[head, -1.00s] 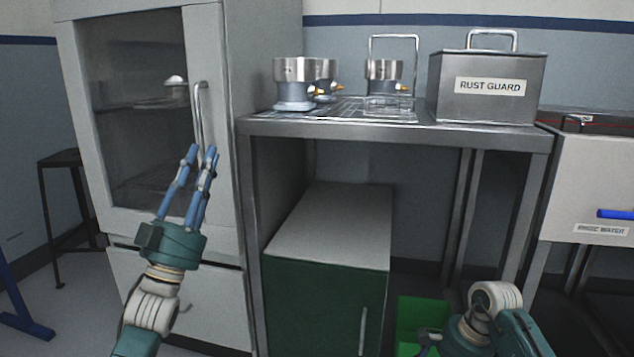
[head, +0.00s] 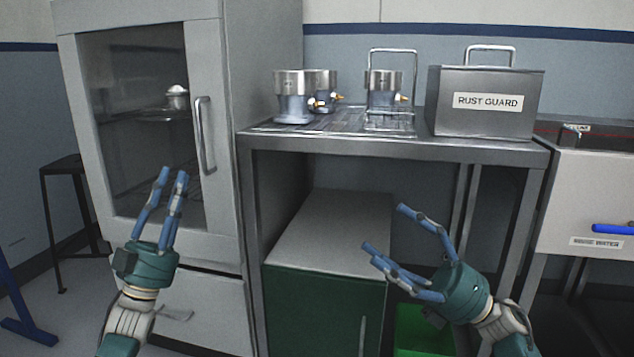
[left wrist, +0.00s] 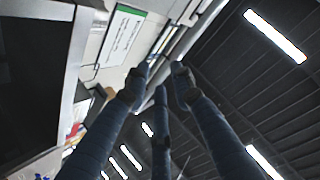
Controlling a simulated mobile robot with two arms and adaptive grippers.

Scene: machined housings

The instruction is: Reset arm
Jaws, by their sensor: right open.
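My left gripper (head: 173,171) is raised in front of the glass-door cabinet (head: 222,60) at the left of the head view. Its blue fingers point up with a gap between the tips and nothing held. The left wrist view shows these fingers (left wrist: 160,80) apart and empty, pointing up toward the ceiling. My right gripper (head: 385,228) is open and empty in front of the workbench, its fingers pointing up and left. Neither gripper touches anything that I can see.
The metal bench (head: 400,149) holds several machined housings (head: 293,95), a wire basket (head: 391,124) and a RUST GUARD box (head: 486,122). Below are a green cabinet (head: 320,310) and a green bin (head: 420,340). A rinse-water unit (head: 590,200) stands right, a black stool (head: 62,166) left.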

